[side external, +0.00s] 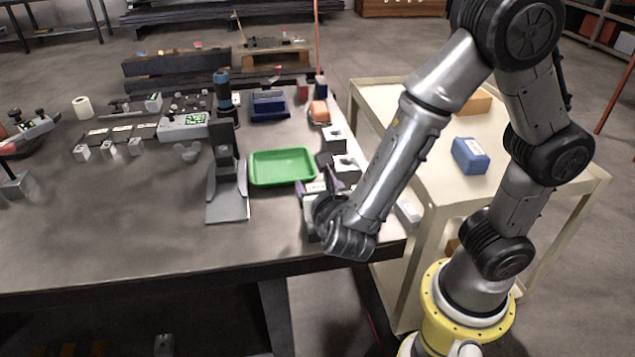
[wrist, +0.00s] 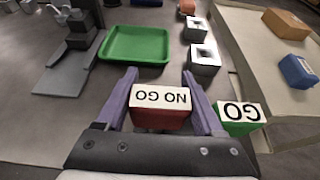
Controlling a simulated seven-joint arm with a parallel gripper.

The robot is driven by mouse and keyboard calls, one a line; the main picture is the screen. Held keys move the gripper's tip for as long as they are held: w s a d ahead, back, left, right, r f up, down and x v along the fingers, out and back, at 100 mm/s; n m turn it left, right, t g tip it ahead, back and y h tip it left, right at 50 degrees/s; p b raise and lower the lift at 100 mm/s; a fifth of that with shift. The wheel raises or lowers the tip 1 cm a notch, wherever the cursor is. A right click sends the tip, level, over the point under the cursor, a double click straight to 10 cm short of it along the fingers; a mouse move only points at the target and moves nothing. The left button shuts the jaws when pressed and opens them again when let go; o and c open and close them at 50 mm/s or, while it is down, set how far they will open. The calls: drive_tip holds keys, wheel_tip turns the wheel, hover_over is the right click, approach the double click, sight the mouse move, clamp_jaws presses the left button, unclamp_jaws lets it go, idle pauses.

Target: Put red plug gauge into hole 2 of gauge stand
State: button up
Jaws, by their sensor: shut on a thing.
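The red plug gauge (wrist: 160,117) has a white top marked "NO GO", upside down in the wrist view. My gripper (wrist: 160,88) is shut on it, with one purple finger along each side. Its lower part is hidden. In the side view my gripper (side external: 322,196) is low over the table's right front part, largely covered by my arm. Two grey blocks with dark square openings, one nearer (wrist: 204,58) and one farther (wrist: 195,28), stand ahead and to the right. They may belong to the gauge stand; I see no hole numbers.
A green block marked "GO" (wrist: 238,118) is just right of my right finger. A green tray (wrist: 104,45) lies ahead to the left, beside a grey upright fixture (side external: 228,200). A cream cart (side external: 575,175) stands right of the table. The table's front left is clear.

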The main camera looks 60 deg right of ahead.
drive_tip(key=shift+f, duration=0.9)
drive_tip(key=o, duration=1.4)
drive_tip(key=shift+o, duration=0.2)
drive_tip(key=shift+a, duration=0.1)
drive_tip(key=shift+v, duration=3.7)
